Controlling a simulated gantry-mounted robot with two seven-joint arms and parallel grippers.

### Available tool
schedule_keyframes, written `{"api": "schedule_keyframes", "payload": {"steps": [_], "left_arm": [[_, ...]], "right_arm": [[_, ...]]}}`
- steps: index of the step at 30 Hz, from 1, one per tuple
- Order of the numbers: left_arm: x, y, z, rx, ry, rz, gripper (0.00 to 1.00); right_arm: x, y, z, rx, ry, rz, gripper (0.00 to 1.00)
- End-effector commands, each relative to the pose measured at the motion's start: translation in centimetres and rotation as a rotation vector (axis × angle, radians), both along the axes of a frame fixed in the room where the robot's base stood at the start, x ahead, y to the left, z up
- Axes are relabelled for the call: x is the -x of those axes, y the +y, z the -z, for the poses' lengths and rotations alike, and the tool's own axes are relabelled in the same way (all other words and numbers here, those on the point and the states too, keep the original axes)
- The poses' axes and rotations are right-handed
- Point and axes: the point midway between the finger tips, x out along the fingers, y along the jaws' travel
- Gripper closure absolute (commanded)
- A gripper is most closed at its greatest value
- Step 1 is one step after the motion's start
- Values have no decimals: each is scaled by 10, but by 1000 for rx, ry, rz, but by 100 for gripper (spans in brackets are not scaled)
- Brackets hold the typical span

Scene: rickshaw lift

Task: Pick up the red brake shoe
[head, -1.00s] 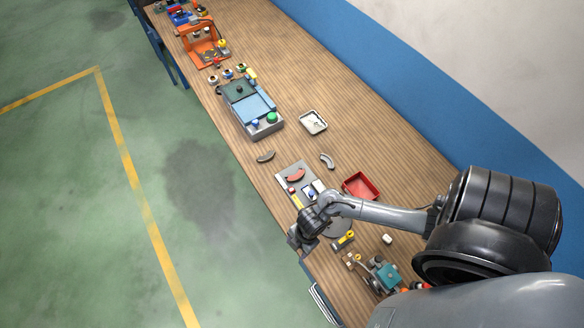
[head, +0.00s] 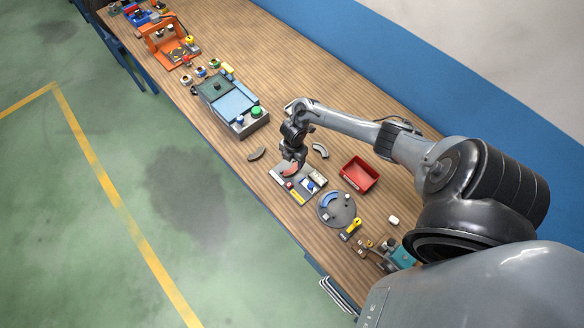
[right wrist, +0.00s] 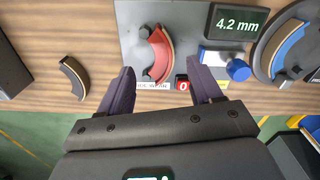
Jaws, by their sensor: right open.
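The red brake shoe (head: 288,172) lies on a grey gauge plate (head: 281,184) on the bench, partly hidden by my gripper in the head view. In the right wrist view the curved red shoe (right wrist: 161,56) shows between and just beyond my fingertips, near a "4.2 mm" display (right wrist: 238,22). My right gripper (head: 293,160) is open and points down over the shoe; its two dark fingers (right wrist: 162,76) are spread to either side with nothing held. I cannot tell whether they touch the plate. My left gripper is not in view.
Grey shoes lie left (head: 257,154) and right (head: 320,150) of the plate. A red tray (head: 359,174) and a round disc (head: 327,216) with a blue shoe (head: 330,200) stand nearby. A grey-blue box (head: 232,104) sits farther back. Bare wood lies between them.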

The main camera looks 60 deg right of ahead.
Motion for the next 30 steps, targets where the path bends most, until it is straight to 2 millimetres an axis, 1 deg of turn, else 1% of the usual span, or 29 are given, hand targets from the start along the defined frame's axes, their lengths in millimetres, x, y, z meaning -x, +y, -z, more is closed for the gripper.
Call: {"api": "schedule_keyframes", "payload": {"steps": [7,13,16,19,26,27,30], "left_arm": [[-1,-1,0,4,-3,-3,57],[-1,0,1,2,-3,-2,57],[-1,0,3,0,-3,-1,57],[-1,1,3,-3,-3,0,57],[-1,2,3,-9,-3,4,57],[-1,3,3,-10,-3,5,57],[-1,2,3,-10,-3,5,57]], "right_arm": [[2,2,15,-1,2,2,36],[5,4,42,0,1,2,36],[5,3,51,0,0,2,36],[5,3,56,1,0,0,36],[4,3,56,2,-1,0,36],[4,3,56,2,-1,-1,39],[4,3,56,2,-1,-1,54]]}}
